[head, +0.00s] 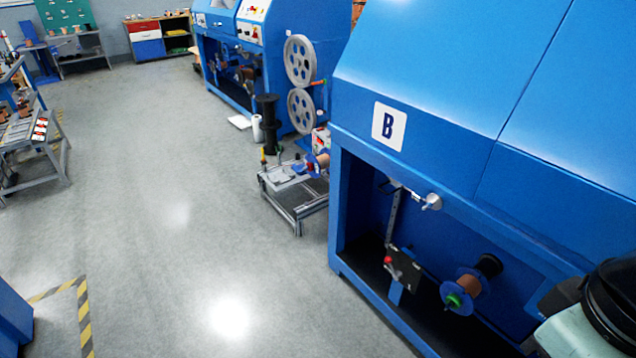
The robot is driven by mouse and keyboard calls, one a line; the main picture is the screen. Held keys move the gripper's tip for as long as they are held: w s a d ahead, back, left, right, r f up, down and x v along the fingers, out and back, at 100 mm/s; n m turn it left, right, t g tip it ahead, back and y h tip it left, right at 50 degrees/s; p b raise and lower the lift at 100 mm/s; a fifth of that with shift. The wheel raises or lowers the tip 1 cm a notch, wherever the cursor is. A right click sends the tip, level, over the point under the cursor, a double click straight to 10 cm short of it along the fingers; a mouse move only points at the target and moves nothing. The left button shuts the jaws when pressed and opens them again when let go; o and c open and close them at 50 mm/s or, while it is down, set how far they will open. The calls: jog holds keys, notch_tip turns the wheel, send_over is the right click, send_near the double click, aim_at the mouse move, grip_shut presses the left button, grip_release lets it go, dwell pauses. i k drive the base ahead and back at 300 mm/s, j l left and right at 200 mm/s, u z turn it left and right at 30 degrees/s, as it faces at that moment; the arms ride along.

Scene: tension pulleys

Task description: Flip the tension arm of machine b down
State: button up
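Machine B (450,90) is the large blue cabinet at the right, with a white label "B" (389,126) on its front. Below the label is an open bay. A slim grey slotted bar (393,217) stands steeply in the bay. A short rod with a silver round end (431,202) juts out near the bar's top. I cannot tell for sure which of these is the tension arm. A black plate with a red knob (402,268) sits lower down. A copper-coloured spool with blue flanges (465,290) is to its right. My gripper's fingers are not in view.
Part of my arm shows at the bottom right, in front of machine B. A low grey cart (293,190) stands beyond the machine's left end. Another blue machine with two grey wheels (300,60) stands farther back. The floor (170,220) left of machine B is clear.

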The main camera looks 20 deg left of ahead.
aim_at(415, 196)
jog(key=k+u, duration=0.1)
jog(key=u, duration=0.3)
jog(key=i+j, duration=0.25)
jog(key=i+j+z, duration=0.1)
jog(key=j, duration=0.35)
jog(key=i+j+z, duration=0.1)
jog(key=i+j, duration=0.45)
jog(key=j, duration=0.2)
jog(key=i+j+z, duration=0.1)
jog(key=j, duration=0.25)
jog(key=i+j, duration=0.3)
jog(key=j+z, duration=0.05)
jog(key=j, duration=0.05)
